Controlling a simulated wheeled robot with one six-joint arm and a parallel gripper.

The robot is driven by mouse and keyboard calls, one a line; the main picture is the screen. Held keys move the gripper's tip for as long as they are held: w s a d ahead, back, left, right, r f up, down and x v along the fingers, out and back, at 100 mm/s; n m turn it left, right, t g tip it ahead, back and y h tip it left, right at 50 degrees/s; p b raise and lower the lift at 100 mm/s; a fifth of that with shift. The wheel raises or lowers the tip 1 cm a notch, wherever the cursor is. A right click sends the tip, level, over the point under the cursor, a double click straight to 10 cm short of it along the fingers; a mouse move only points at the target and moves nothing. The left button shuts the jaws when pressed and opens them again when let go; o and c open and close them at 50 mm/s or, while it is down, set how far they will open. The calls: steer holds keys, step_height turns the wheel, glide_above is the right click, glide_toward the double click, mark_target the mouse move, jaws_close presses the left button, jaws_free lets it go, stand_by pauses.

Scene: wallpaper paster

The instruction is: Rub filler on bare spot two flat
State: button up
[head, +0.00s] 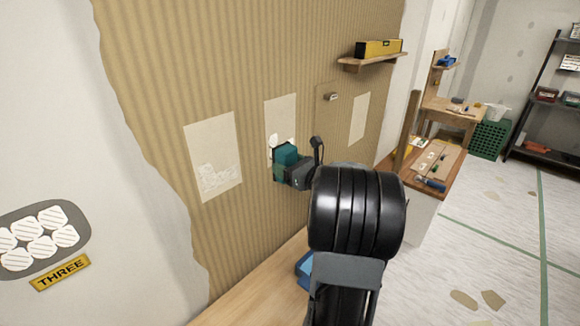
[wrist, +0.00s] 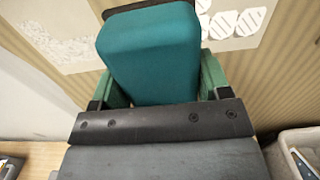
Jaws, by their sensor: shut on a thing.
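My gripper (head: 294,174) is shut on a teal block (head: 286,153), in front of the wall at the lower part of the middle pale bare spot (head: 281,108). White filler dabs (head: 273,141) show just above and left of the block; the rest is hidden behind it. In the wrist view the block (wrist: 150,50) sits between my gripper's green fingers (wrist: 160,85), with hatched white filler dabs (wrist: 238,22) at its upper right. I cannot tell whether the block touches the wall. The left bare spot (head: 211,140) carries a thin, uneven white smear.
A third bare spot (head: 359,117) lies to the right. A side table with tools (head: 435,165) stands at right.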

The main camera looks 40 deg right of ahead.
mark_target(276, 145)
steer(key=shift+w+a+b, duration=0.15)
steer(key=shift+w+a, duration=0.05)
steer(key=shift+w, duration=1.2)
steer(key=shift+w+a+b, duration=0.15)
steer(key=shift+w+a, duration=0.05)
steer(key=shift+w, duration=1.2)
steer(key=shift+w+a, duration=0.2)
steer(key=shift+w, duration=1.1)
stand_by(0.3)
steer(key=shift+s, duration=0.1)
stand_by(0.9)
stand_by(0.9)
steer(key=shift+w+d, duration=0.15)
steer(key=shift+d, duration=0.8)
steer(key=shift+w+d, duration=0.15)
steer(key=shift+d, duration=0.75)
steer(key=shift+w+d, duration=0.2)
steer(key=shift+d, duration=1.1)
